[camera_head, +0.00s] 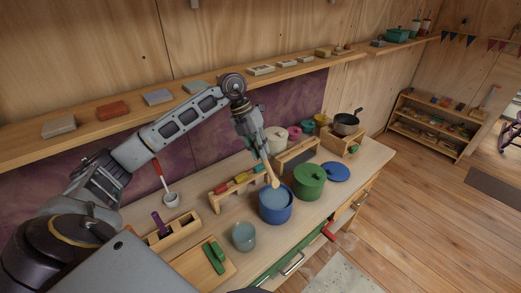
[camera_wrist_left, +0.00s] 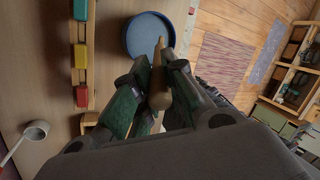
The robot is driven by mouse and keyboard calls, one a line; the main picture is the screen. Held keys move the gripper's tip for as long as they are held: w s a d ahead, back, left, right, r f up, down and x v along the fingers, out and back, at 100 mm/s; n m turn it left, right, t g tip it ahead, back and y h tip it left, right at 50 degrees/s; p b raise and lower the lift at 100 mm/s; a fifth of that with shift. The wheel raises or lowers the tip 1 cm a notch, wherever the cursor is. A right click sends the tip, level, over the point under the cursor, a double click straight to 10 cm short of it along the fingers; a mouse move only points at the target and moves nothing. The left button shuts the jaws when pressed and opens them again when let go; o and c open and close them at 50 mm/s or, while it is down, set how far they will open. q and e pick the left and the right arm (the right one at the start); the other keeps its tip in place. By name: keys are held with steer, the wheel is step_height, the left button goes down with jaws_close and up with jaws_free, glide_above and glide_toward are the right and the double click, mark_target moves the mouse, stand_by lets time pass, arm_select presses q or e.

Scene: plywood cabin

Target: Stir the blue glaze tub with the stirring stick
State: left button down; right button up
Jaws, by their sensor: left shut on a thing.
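The blue glaze tub (camera_head: 275,217) stands open on the bench, with pale blue glaze inside. It also shows in the wrist view (camera_wrist_left: 130,36). My left gripper (camera_head: 260,150) is above and behind the tub, shut on the wooden stirring stick (camera_head: 268,172). The stick points down, tilted, and its lower end appears over the tub's far rim. In the wrist view the stick (camera_wrist_left: 159,75) overlaps the tub's near edge. I cannot tell whether its tip touches the glaze. My right gripper is not in view.
A green lidded pot (camera_head: 309,183) stands close right of the tub, a blue lid (camera_head: 335,172) beyond it. A glass jar (camera_head: 243,237) is front left. A wooden rack with coloured blocks (camera_head: 234,190) is left of the tub. A wall shelf (camera_head: 185,103) runs behind my arm.

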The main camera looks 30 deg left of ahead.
arm_select(q)
step_height(320, 180, down, 10)
steer(key=b, duration=0.6)
stand_by(1.2)
steer(key=shift+d, duration=0.1)
stand_by(0.3)
steer(key=shift+d, duration=0.15)
